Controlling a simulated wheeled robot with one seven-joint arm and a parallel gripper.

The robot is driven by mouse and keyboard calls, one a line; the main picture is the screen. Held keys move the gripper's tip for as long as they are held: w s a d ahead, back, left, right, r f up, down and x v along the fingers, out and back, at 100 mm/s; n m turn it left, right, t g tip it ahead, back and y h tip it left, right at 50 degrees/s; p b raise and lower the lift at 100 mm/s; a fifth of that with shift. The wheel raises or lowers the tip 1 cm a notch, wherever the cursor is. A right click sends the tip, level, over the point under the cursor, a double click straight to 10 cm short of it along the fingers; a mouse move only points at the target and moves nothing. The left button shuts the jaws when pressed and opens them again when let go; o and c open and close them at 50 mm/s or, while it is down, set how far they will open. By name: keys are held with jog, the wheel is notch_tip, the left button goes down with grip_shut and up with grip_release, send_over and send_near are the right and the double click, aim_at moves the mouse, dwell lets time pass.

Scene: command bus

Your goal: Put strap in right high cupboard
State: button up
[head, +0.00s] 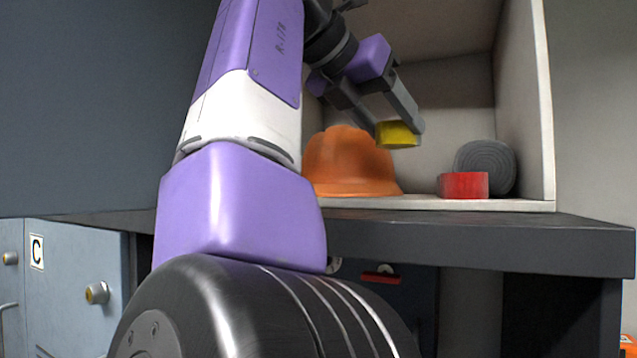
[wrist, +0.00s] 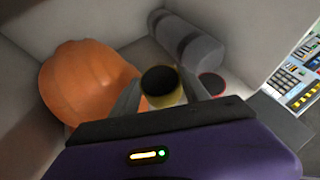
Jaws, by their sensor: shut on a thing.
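My gripper (head: 398,126) is shut on a yellow strap roll (head: 398,136), a short round piece with a dark centre in the wrist view (wrist: 161,85). It holds the roll above the floor of an open, pale cupboard (head: 549,120), in front of or inside its opening; the exact depth is hard to tell. An orange hard hat (head: 348,165) sits on the cupboard floor, to the left below the roll. A red roll (head: 463,185) lies at the front right of the cupboard floor. A grey rolled bundle (head: 486,165) lies behind the red roll.
A dark counter ledge (head: 480,242) runs below the cupboard. The right cupboard wall stands close to the grey bundle. Clear floor shows between the hat and the red roll. A control panel (wrist: 300,82) with buttons is outside at the right in the wrist view.

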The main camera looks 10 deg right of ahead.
jog(key=shift+f+p, duration=0.4)
jog(key=shift+f, duration=3.35)
jog(key=o, duration=1.5)
jog(key=shift+f, duration=0.1)
jog(key=shift+c, duration=0.2)
